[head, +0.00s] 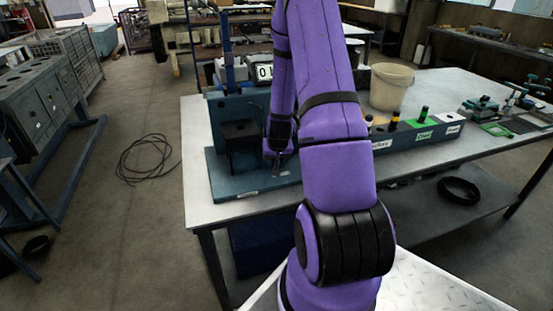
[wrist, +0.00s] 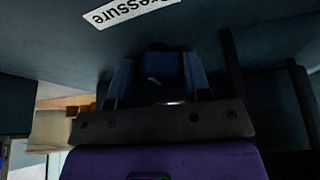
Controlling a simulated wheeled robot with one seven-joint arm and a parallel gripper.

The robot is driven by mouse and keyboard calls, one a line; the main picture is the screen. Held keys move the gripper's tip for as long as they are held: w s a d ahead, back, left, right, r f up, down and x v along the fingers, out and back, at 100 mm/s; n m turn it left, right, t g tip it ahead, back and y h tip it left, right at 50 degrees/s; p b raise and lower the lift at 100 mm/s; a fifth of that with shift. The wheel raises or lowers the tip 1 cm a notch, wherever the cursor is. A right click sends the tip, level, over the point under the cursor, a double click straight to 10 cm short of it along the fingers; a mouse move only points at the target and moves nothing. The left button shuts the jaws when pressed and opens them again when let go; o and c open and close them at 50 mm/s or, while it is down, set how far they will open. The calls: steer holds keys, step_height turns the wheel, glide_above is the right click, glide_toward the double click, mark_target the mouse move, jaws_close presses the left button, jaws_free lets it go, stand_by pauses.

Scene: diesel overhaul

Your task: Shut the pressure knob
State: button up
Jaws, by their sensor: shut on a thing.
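The pressure knob (wrist: 158,66) is a dark round shape below a white "Pressure" label (wrist: 128,11) on a dark blue-green panel in the wrist view. My gripper (wrist: 158,78) has its two blue fingers on either side of the knob and is shut on it. The knob's turn position is too dark to read. In the head view my gripper (head: 276,162) points down at the front of the blue-green test stand (head: 232,108), and the knob is hidden there.
The stand sits on a pale workbench (head: 196,130). To the right are a bucket (head: 391,88) and a long labelled block (head: 405,141) with bottles. A coiled cable (head: 147,158) lies on the floor at left.

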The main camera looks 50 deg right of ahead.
steer(key=shift+m, duration=0.3)
steer(key=o, duration=0.9)
steer(key=v, duration=1.1)
steer(key=shift+f, duration=0.1)
